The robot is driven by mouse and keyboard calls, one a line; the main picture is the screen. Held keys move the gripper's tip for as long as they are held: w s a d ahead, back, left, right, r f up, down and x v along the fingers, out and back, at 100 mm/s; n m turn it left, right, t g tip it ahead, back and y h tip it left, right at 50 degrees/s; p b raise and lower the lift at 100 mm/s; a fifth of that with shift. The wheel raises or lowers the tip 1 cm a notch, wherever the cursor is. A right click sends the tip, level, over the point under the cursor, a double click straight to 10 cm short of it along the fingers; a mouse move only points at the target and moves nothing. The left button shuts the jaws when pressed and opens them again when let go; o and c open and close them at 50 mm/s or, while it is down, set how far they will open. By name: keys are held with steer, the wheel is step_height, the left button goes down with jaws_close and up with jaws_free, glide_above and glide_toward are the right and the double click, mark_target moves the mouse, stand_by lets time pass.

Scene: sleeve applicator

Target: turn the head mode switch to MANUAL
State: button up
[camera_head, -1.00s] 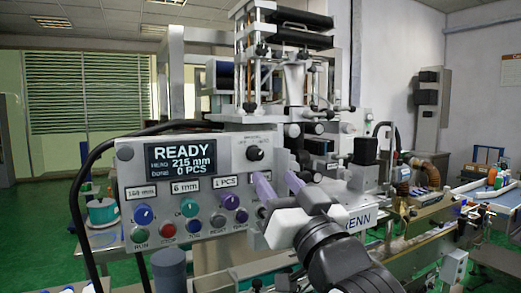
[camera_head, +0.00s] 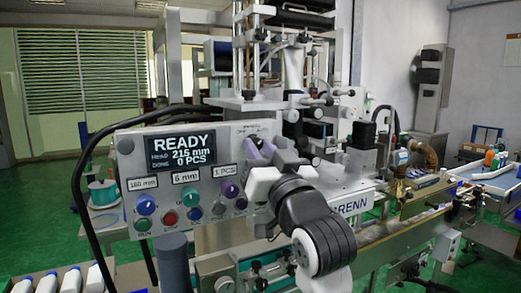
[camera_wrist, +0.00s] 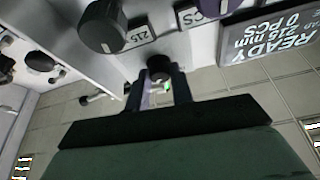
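The head mode switch is a small black knob at the upper right of the control panel (camera_head: 130,180), right of the display (camera_head: 180,153). In the head view my gripper (camera_head: 259,149) covers most of it. In the wrist view the knob (camera_wrist: 158,66) shows at the ends of my gripper's two purple fingers (camera_wrist: 162,82). The fingers stand apart, one on each side of it, with a gap between them. I cannot tell whether they touch it. The switch's pointer and its position labels are too hidden or small to read. The display reads READY, 215 mm, 0 PCS.
A purple knob (camera_head: 229,190) under the 1 PCS label (camera_head: 224,170) lies close below my gripper. Other dials and push buttons fill the panel's lower part. A black cable (camera_head: 75,185) loops along its left side.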

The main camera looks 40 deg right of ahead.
jaws_close()
steer(key=shift+f+n+b, duration=0.1)
steer(key=shift+n+b, duration=0.2)
steer(key=shift+b, duration=0.05)
steer(key=n+y+b, duration=0.2)
steer(key=n+b, duration=0.1)
steer(key=shift+d+f+n, duration=0.1)
steer(key=shift+n, duration=0.2)
steer(key=n+y+b, duration=0.1)
steer(key=n, duration=0.1)
steer(key=n+y+b, duration=0.1)
steer(key=n, duration=0.1)
steer(key=shift+d+n+t+y+b, duration=0.1)
steer(key=shift+n+t+y+b, duration=0.2)
steer(key=shift+r+n+y+b, duration=0.15)
steer(key=shift+n+y+b, duration=0.3)
steer(key=shift+n, duration=0.5)
steer(key=shift+r+n+y+b, duration=0.1)
steer(key=shift+n+y+b, duration=0.1)
steer(key=shift+n+y, duration=0.55)
steer(key=shift+n+g, duration=0.4)
steer(key=o, duration=0.6)
jaws_free()
